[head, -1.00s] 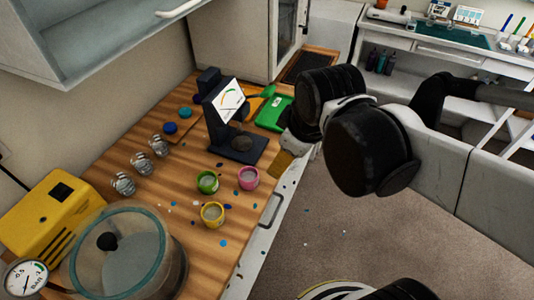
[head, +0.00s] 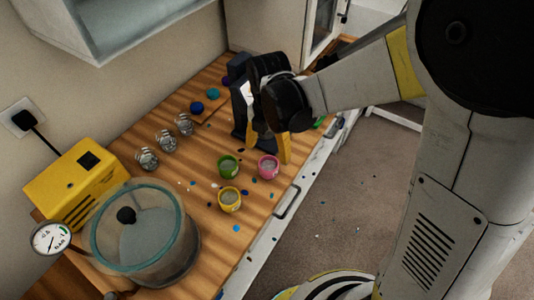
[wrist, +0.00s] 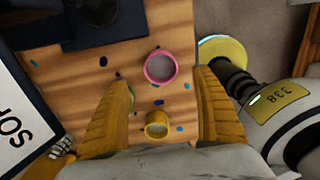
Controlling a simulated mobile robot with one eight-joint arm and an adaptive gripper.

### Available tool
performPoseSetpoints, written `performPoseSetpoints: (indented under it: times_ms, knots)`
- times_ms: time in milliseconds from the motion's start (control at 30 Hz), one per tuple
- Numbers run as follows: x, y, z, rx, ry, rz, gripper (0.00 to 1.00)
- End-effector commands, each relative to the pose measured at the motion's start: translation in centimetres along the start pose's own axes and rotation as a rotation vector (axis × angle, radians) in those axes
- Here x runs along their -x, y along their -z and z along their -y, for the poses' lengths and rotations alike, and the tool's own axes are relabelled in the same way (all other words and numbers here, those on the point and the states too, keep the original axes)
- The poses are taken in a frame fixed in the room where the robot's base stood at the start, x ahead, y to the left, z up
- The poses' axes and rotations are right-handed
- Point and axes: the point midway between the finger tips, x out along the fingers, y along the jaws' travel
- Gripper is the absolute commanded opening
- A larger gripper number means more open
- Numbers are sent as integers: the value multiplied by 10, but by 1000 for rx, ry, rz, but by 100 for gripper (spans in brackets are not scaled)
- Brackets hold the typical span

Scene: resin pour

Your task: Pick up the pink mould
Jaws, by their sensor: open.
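The pink mould (head: 268,167) is a small round cup with a grey fill, upright on the wooden worktop near its front edge. It also shows in the wrist view (wrist: 161,67), beyond and between the fingertips. My gripper (head: 270,145) is open and empty, with yellow fingers, just above and behind the pink mould in the head view. In the wrist view my gripper (wrist: 165,85) has its two fingers spread wide. A green mould (head: 228,166) stands left of the pink one, and a yellow mould (head: 230,199) stands nearer the camera. In the wrist view the left finger mostly hides the green mould.
A dark stand with a screen (head: 241,110) is behind my gripper. Several clear cups (head: 166,141) stand at the left. A glass vacuum chamber (head: 145,235) and yellow pump (head: 80,180) fill the near left. Coloured spots dot the worktop (head: 200,225).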

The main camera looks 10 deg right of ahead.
Motion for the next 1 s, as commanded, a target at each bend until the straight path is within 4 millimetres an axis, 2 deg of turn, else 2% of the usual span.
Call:
performPoseSetpoints:
  times_ms: [33, 267, 533, 633, 800, 1000]
  knots:
    - [-10, 0, 0, -1, 0, 0, 76]
    - [-24, 0, 0, -3, -1, 1, 76]
    - [-65, 0, 2, -3, -1, 1, 76]
    - [-71, 0, 2, -3, -1, 1, 76]
    - [-69, 0, 2, -3, -1, 1, 76]
    - [-69, 0, 2, -3, -1, 1, 18]
